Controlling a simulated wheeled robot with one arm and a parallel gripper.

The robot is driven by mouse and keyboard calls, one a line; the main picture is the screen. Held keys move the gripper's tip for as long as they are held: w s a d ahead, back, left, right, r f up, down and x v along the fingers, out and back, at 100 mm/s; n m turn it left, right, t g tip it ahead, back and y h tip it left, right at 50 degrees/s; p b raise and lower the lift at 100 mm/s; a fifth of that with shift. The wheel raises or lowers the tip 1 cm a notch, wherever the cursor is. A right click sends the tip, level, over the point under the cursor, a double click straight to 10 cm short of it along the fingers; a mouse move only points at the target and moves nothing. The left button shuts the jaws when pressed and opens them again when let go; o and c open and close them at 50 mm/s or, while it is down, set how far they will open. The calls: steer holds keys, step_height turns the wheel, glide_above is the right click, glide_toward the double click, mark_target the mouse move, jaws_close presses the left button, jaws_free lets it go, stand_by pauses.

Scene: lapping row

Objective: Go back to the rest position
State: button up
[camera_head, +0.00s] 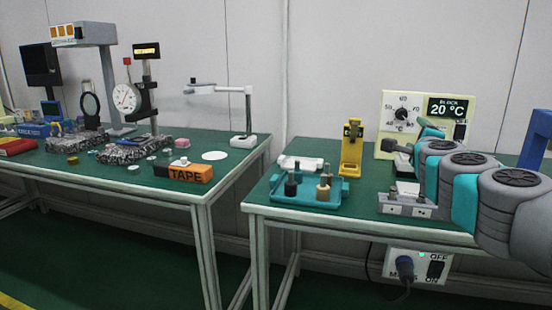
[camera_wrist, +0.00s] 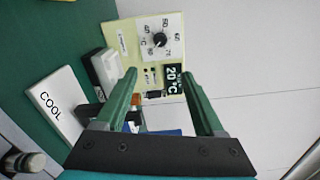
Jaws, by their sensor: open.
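My arm reaches in from the right in the head view, over the right-hand bench (camera_head: 260,207). Its end is beside the cream control box (camera_head: 388,106) with a dial and a display reading BLOCK 20 °C. My gripper (camera_wrist: 162,76) shows in the wrist view with its two green fingers apart and nothing clamped between them. The control box (camera_wrist: 128,35) lies beyond the fingertips. A white plate marked COOL (camera_wrist: 62,92) is to the left of the fingers. Small orange and blue parts show behind the fingers, too hidden to name.
A teal tray (camera_head: 338,198) with several pegs and a yellow stand (camera_head: 351,148) are left of my arm. A mains switch box (camera_head: 415,265) hangs below the bench edge. The left bench (camera_head: 110,180) holds a dial gauge (camera_head: 127,98) and a TAPE block (camera_head: 190,173). A gap separates the benches.

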steer(key=s+a+f+n+g+y, duration=0.1)
steer(key=s+a+f+n+y, duration=0.1)
steer(key=a+n+y, duration=0.6)
steer(key=s+a+f+n+g+y, duration=0.1)
steer(key=s+a+n, duration=0.25)
steer(key=a, duration=0.85)
steer(key=s+a+f+n+g+y, duration=0.2)
steer(key=s+a+f+n+g, duration=0.3)
steer(key=s+a+f+n, duration=0.5)
steer(key=s+d+f+g+h, duration=0.25)
steer(key=s+f+g, duration=0.35)
steer(key=s+f, duration=0.65)
steer(key=s+d+f+g+h, duration=0.1)
steer(key=s+d+f+g, duration=0.1)
steer(key=s, duration=0.3)
steer(key=s+d+f+n+g+h, duration=0.1)
steer(key=s+d+f+g, duration=0.1)
steer(key=s, duration=0.4)
steer(key=s+d+f+n+g+h, duration=0.1)
steer(key=s+d+f+g, duration=0.1)
steer(key=s+d, duration=0.3)
steer(key=shift+s+d+f, duration=0.2)
steer(key=shift+d+f, duration=0.1)
steer(key=shift+f, duration=0.4)
steer(key=shift+h, duration=0.25)
